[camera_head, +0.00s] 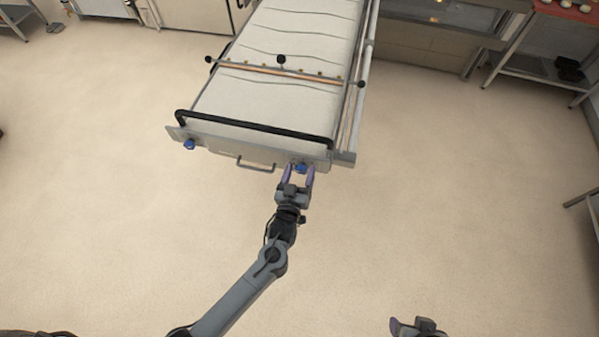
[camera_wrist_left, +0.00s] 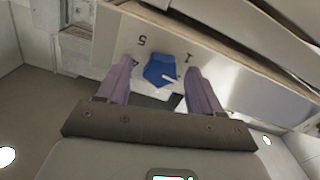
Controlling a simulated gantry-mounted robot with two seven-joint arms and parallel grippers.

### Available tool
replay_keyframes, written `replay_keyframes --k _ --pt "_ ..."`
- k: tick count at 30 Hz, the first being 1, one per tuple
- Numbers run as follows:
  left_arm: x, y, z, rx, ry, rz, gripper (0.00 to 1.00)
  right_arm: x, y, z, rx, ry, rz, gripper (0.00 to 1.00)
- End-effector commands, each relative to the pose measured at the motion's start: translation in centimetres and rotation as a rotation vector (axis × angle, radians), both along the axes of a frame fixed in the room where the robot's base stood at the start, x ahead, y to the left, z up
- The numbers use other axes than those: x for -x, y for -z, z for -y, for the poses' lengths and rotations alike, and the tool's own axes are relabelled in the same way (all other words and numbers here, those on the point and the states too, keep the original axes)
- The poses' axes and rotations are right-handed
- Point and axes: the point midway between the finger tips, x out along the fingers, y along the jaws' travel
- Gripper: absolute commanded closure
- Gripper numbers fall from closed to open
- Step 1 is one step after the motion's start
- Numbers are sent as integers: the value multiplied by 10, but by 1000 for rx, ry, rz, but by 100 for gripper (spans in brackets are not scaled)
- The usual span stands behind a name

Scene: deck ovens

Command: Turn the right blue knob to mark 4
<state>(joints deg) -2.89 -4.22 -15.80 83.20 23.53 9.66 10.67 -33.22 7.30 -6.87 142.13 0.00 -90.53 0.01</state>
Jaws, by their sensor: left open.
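The right blue knob (camera_head: 302,168) sits on the front panel of the long machine, near its right corner. In the left wrist view the blue knob (camera_wrist_left: 158,68) shows a white pointer line toward the lower right. My left gripper (camera_head: 299,174) is open, with one purple finger on each side of the knob; contact cannot be told. Its fingers (camera_wrist_left: 161,78) also flank the knob in the wrist view. My right gripper (camera_head: 417,327) shows partly at the bottom edge, away from the machine.
Another blue knob (camera_head: 189,144) is at the panel's left end. A handle (camera_head: 256,165) lies between the knobs, and a black bar (camera_head: 255,126) runs above the panel. A metal rack (camera_head: 535,67) stands at the upper right. The floor around is clear.

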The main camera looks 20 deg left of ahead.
Motion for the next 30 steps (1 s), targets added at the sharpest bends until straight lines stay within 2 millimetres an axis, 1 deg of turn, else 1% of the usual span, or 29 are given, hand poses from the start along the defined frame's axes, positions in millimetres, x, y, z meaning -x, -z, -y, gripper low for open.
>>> replay_keyframes --k 4,5,15,16,23,30 --pt "0 0 0 0 0 0 34 0 0 0 -1 1 0 34" --pt "0 0 0 0 0 0 36 0 0 0 -2 2 0 34" --pt "0 0 0 0 0 0 88 0 0 -2 -9 6 -1 34" --pt "0 0 0 0 0 0 91 0 0 -2 -9 6 -1 34" --pt "0 -1 0 -20 0 -3 91 0 -1 -3 -11 7 -2 34" --pt "0 -2 0 -124 -1 -17 91 0 -8 -2 -10 6 -2 34"
